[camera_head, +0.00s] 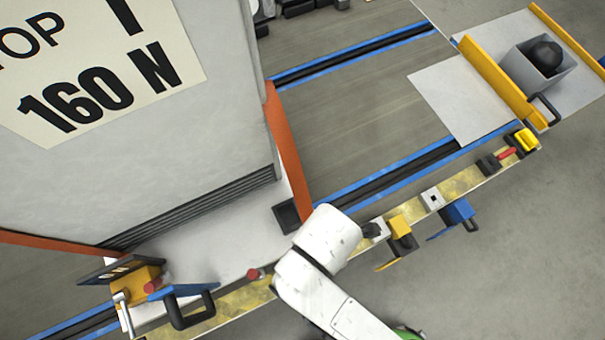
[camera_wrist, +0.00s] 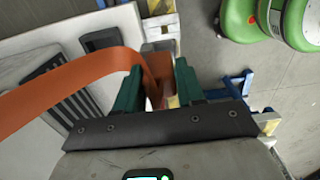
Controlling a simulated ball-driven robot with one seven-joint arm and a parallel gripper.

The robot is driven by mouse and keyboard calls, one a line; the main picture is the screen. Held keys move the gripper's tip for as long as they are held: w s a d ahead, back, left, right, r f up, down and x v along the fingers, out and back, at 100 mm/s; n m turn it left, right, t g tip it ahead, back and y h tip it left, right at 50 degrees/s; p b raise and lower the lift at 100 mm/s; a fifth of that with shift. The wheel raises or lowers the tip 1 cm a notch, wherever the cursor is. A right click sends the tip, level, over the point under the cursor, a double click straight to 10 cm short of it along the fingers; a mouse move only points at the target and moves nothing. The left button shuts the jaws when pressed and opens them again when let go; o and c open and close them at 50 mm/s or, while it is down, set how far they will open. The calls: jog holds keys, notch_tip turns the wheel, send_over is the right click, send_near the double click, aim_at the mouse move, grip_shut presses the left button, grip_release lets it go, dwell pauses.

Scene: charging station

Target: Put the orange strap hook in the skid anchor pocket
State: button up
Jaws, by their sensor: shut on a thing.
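The orange strap (camera_wrist: 70,85) curves in from the left in the wrist view and ends between my gripper's green fingers. My gripper (camera_wrist: 158,75) is shut on this strap end, where the orange hook sits, mostly hidden by the fingers. In the head view the strap (camera_head: 289,150) runs down the right edge of the grey cabinet, and my white arm hides the gripper. A grey block (camera_wrist: 158,47) lies just beyond the fingertips. I cannot tell whether it is the anchor pocket, or whether the hook touches it.
A dark recessed piece (camera_head: 287,215) sits on the white skid plate, left of my arm. A yellowish rail carries a blue-handled part (camera_head: 458,212), a yellow part (camera_head: 400,235) and a white block with a hole (camera_head: 432,199). A grey bin (camera_head: 535,72) stands at upper right.

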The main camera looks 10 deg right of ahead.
jog(key=shift+w+a+f, duration=0.85)
jog(key=shift+w+f, duration=1.25)
jog(key=shift+f, duration=0.05)
jog(key=shift+w+a+f, duration=0.8)
jog(key=shift+w+f, duration=1.35)
jog(key=shift+w+a+f, duration=0.85)
jog(key=shift+w+f, duration=1.25)
jog(key=shift+f, duration=0.05)
jog(key=shift+f, duration=0.1)
jog(key=o, duration=1.1)
notch_tip(320, 180, up, 12)
